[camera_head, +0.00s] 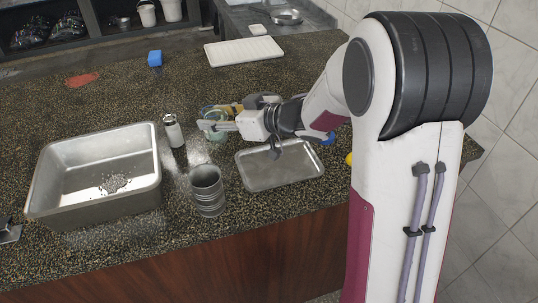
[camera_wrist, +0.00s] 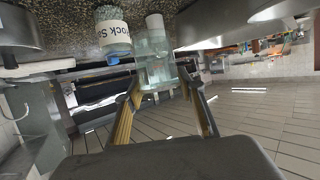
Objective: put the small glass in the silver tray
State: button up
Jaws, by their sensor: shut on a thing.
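The small glass (camera_wrist: 155,66) is clear and greenish. In the wrist view it stands between the fingertips of my gripper (camera_wrist: 160,84), which is shut on it. In the head view the glass (camera_head: 216,133) shows at the tip of my gripper (camera_head: 212,126), partly hidden by the fingers. The silver tray (camera_head: 280,178) is shallow, rectangular and looks empty. It lies on the counter to the right of the glass and nearer the camera, partly under my wrist. Whether the glass touches the counter cannot be told.
A deep metal pan (camera_head: 50,185) stands at left. A grey ribbed cup (camera_head: 207,190) stands left of the tray. A white shaker (camera_head: 173,131) stands left of the glass. In the wrist view a labelled salt jar (camera_wrist: 113,36) is close to the glass. A white board (camera_head: 243,51) lies behind.

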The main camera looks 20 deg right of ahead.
jog(key=d+m+t+h, duration=0.1)
jog(key=d, duration=0.9)
jog(key=n+g+y, duration=0.1)
jog(key=n+g, duration=0.1)
send_over(279, 165)
jog(key=shift+r, duration=0.4)
notch_tip(279, 165, down, 6)
jog(key=shift+f, duration=0.15)
jog(key=shift+f, duration=0.1)
jog(key=shift+f, duration=1.75)
jog(key=shift+f, duration=0.15)
